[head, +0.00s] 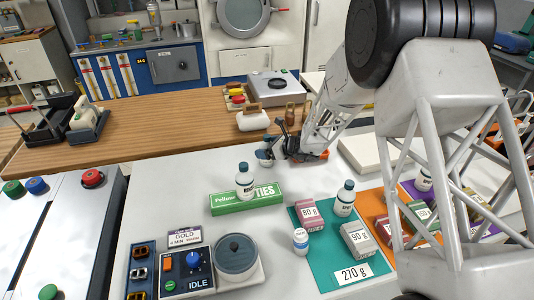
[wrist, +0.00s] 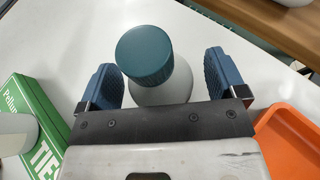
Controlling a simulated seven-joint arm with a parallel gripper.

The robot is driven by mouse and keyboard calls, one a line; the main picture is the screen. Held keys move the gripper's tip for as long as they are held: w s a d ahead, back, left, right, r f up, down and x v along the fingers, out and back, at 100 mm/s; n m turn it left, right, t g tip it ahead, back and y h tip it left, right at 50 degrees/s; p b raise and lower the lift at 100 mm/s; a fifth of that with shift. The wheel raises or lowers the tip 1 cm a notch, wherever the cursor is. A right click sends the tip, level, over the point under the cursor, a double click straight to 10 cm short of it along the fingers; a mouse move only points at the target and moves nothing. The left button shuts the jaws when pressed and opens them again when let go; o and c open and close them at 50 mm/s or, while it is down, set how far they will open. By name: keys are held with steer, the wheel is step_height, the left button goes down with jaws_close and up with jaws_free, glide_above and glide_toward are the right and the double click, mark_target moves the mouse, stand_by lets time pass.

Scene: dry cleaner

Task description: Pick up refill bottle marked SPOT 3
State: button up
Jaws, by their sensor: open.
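A white bottle with a dark teal cap (wrist: 146,55) stands upright between the two blue fingers of my gripper (wrist: 163,80) in the wrist view. The fingers are open, with a gap showing on each side of it. In the head view my gripper (head: 273,148) is low over the white counter, and the bottle there is mostly hidden. Similar capped bottles stand on the green box (head: 228,206), on the teal mat (head: 325,244) and at the right. I cannot read SPOT 3 on any label.
An orange tray (wrist: 292,135) lies close to the right finger, and the green box is at the left. The teal mat holds weight blocks and a small white jar (head: 300,241). A dial unit (head: 186,270) and round pot (head: 237,255) stand in front.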

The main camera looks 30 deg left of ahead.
mark_target(267, 136)
steer(key=shift+c, duration=0.5)
steer(key=c, duration=1.1)
steer(key=shift+r, duration=0.1)
steer(key=shift+r, duration=4.95)
